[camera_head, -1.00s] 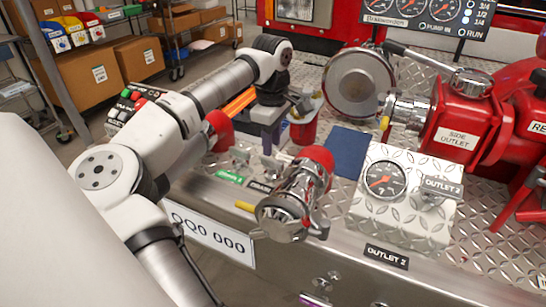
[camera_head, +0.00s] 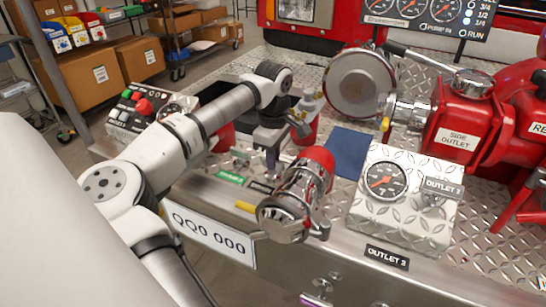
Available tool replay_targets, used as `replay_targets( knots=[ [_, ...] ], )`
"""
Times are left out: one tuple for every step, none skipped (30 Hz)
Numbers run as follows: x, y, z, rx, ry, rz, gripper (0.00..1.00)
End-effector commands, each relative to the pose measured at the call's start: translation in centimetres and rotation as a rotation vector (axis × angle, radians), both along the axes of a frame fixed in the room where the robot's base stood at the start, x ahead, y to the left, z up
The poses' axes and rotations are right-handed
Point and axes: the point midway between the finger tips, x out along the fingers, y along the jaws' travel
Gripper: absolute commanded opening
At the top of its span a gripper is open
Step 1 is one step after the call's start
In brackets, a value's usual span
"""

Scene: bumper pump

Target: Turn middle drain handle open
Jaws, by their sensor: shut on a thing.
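My gripper (camera_head: 271,158) points down at the drain panel behind the chrome outlet with the red collar. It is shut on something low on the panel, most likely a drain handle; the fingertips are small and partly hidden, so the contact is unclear. A small silver drain handle (camera_head: 240,157) stands just left of the gripper, above a green label (camera_head: 230,178). A dark label (camera_head: 260,187) lies in front of the gripper; its text is unreadable. I cannot tell how far the middle handle is turned.
The chrome outlet (camera_head: 284,217) with its red collar stands close in front and right of my gripper. A gauge box (camera_head: 400,205) and a large red side outlet (camera_head: 457,130) are further right. A control box with buttons (camera_head: 135,110) is behind my arm.

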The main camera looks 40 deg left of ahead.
Motion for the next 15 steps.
replay_targets(
  knots=[
    [-0.01, 0.0, 0.02, 0.0, 0.0, 0.0, 0.0],
    [-0.01, 0.0, 0.02, 0.0, 0.0, 0.0, 0.0],
    [-0.01, 0.0, 0.02, 0.0, 0.0, 0.001, 0.0],
    [-0.01, 0.01, 0.02, 0.0, 0.0, 0.002, 0.0],
    [-0.01, 0.01, 0.02, 0.0, 0.001, 0.003, 0.0],
    [-0.01, 0.01, 0.02, 0.0, 0.001, 0.007, 0.0],
    [-0.01, 0.01, 0.02, 0.0, 0.001, 0.011, 0.0],
    [-0.01, 0.01, 0.03, 0.0, 0.0, 0.017, 0.0],
    [-0.01, 0.02, 0.03, 0.0, 0.0, 0.027, 0.0],
    [-0.01, 0.02, 0.03, 0.0, 0.0, 0.036, 0.0],
    [-0.01, 0.03, 0.03, 0.001, 0.0, 0.046, 0.0],
    [-0.01, 0.04, 0.03, 0.001, 0.0, 0.064, 0.0],
    [-0.01, 0.04, 0.03, 0.001, 0.0, 0.078, 0.0],
    [-0.01, 0.05, 0.04, 0.001, 0.0, 0.095, 0.0],
    [-0.01, 0.06, 0.04, 0.001, 0.0, 0.12, 0.0]
  ],
)
